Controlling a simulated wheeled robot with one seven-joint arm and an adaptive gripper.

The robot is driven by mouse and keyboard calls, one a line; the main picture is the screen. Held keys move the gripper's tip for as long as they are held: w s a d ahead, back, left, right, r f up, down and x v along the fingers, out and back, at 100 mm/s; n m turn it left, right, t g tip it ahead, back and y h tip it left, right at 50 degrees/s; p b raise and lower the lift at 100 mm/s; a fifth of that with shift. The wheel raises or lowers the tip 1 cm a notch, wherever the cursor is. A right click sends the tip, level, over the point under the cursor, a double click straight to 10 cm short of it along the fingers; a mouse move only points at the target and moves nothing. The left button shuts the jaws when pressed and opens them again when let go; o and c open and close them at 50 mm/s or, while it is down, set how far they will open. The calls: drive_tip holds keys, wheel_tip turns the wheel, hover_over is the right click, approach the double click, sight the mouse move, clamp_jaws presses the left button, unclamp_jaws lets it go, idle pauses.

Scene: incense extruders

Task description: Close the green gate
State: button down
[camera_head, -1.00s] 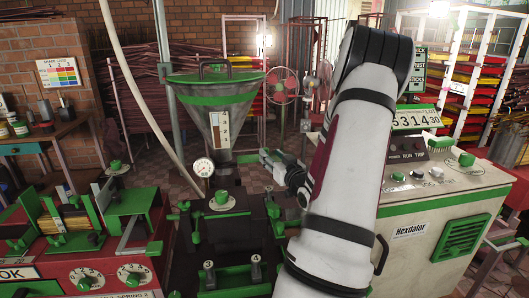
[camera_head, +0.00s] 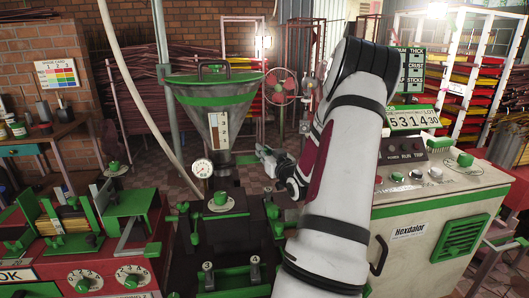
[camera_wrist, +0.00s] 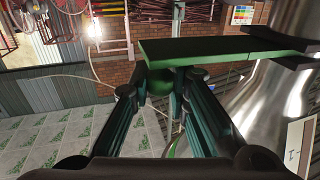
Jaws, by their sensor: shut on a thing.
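The green gate (camera_head: 246,159) is a flat green plate at the narrow bottom outlet of the metal hopper (camera_head: 224,128), on its right side. In the wrist view the gate (camera_wrist: 200,50) runs across the top middle towards the shiny hopper outlet (camera_wrist: 275,95) at right. My gripper (camera_head: 263,153) is at the gate's outer end, right of the outlet. How far the plate sits inside the outlet is hidden.
The dark extruder (camera_head: 235,235) with a pressure gauge (camera_head: 203,168) stands below the hopper. A beige control console (camera_head: 430,205) stands close at right of my arm. A red machine with green parts (camera_head: 100,255) is at left.

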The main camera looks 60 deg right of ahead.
sight(249, 159)
drive_tip(key=shift+w+a+b, duration=0.4)
drive_tip(key=shift+w+a, duration=0.5)
drive_tip(key=shift+w, duration=0.2)
drive_tip(key=shift+w+a+b, duration=0.4)
drive_tip(key=shift+w+a, duration=0.45)
drive_tip(key=shift+w, duration=0.2)
drive_tip(key=c, duration=1.5)
unclamp_jaws()
drive_tip(key=shift+w, duration=0.1)
